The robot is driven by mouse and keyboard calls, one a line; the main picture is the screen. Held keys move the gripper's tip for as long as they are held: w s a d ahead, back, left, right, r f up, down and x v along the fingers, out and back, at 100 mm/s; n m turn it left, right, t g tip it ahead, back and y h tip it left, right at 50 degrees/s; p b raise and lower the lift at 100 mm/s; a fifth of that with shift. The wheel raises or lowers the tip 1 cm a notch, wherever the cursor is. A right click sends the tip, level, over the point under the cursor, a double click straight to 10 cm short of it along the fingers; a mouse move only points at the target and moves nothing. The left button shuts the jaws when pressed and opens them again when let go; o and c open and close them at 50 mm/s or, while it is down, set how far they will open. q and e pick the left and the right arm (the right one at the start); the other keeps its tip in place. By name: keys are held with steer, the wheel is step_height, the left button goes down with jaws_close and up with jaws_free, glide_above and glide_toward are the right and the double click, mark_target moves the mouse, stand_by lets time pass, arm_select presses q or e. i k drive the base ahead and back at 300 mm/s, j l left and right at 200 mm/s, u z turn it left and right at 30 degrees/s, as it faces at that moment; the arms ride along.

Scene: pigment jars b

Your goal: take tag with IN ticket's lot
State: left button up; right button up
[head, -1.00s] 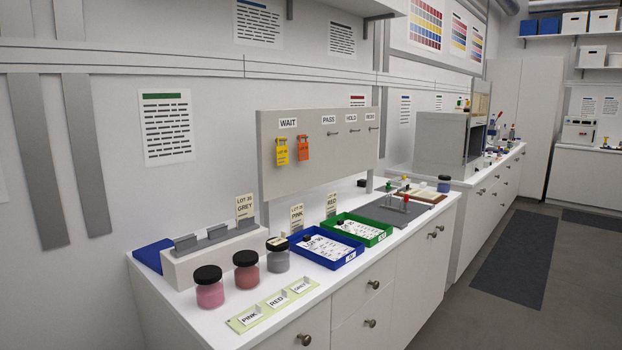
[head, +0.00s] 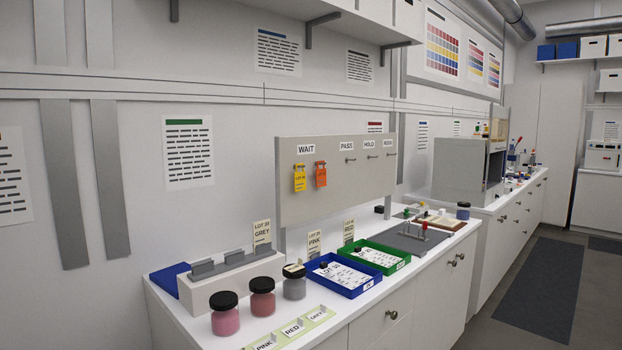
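A yellow tag (head: 299,179) and an orange tag (head: 320,175) hang side by side under the WAIT label (head: 306,149) on the grey board. The yellow tag's lot number is too small to read surely, and so is the orange one's. A blue tray (head: 346,285), with what looks like an IN label on its front, holds a white ticket (head: 340,271) whose lot number I cannot read surely. A green tray (head: 399,263) beside it holds another white sheet (head: 376,257). Neither of my grippers shows in the head view.
Jars with black lids in pink (head: 225,319), red (head: 262,302) and grey (head: 294,287) stand along the counter front. A label strip (head: 309,325) lies before them. Lot cards stand behind, GREY (head: 262,233), PINK (head: 314,243) and RED (head: 349,231). PASS, HOLD and a further hook look empty.

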mark_target(321, 174)
steer(key=i+l+u, duration=0.1)
steer(key=u, duration=0.7)
steer(key=i+l+u, duration=0.2)
steer(key=l+u, duration=0.2)
steer(key=l, duration=0.2)
steer(key=i+l+u, duration=0.15)
steer(key=l+u, duration=0.25)
steer(key=l, duration=0.2)
steer(key=l+u, duration=0.45)
steer(key=l, duration=0.2)
